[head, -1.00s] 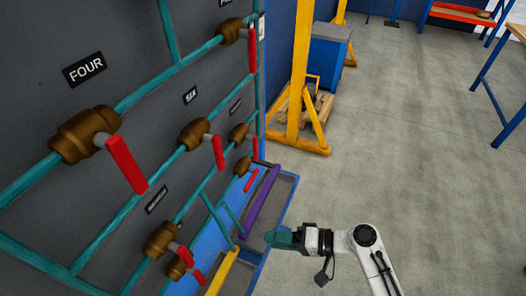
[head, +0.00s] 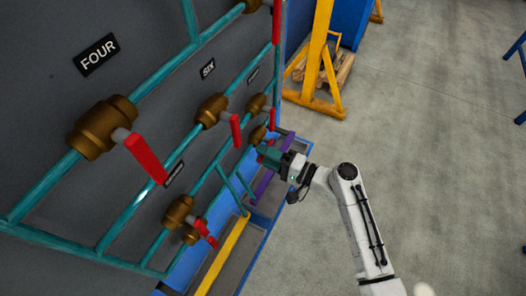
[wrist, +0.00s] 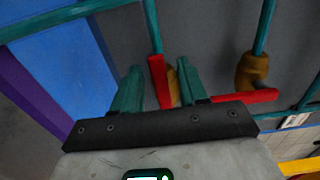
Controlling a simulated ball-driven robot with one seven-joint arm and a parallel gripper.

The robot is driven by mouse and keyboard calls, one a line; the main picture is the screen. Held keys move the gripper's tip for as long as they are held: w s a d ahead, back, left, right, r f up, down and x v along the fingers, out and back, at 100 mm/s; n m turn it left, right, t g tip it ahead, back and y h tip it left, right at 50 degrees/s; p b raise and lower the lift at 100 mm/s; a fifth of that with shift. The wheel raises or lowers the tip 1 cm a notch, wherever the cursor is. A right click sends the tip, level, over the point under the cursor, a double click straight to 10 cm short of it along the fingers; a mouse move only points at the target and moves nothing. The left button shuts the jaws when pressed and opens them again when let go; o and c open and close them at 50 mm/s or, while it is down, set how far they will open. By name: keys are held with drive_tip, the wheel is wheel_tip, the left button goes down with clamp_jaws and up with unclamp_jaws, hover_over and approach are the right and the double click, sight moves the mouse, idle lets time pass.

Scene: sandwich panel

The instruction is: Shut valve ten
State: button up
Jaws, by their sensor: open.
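A lower right brass valve (head: 257,135) on the panel has a red lever; no label reading TEN is legible. My gripper (head: 264,153) is at this valve and partly covers its lever in the head view. In the wrist view, my gripper (wrist: 160,68) has its two green fingers open, one on each side of a red lever (wrist: 157,78). The lever's brass body (wrist: 173,93) shows behind the fingers. I cannot tell whether a finger touches the lever.
A second brass valve (wrist: 252,72) with a red lever (wrist: 245,97) is close on the right in the wrist view. Teal pipes and valves marked FOUR (head: 97,54) and SIX (head: 208,69) cover the panel. A purple bar (wrist: 35,95) lies beside it.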

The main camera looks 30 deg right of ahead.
drive_tip(key=shift+w+a, duration=0.4)
drive_tip(key=shift+w, duration=0.05)
clamp_jaws()
idle(0.4)
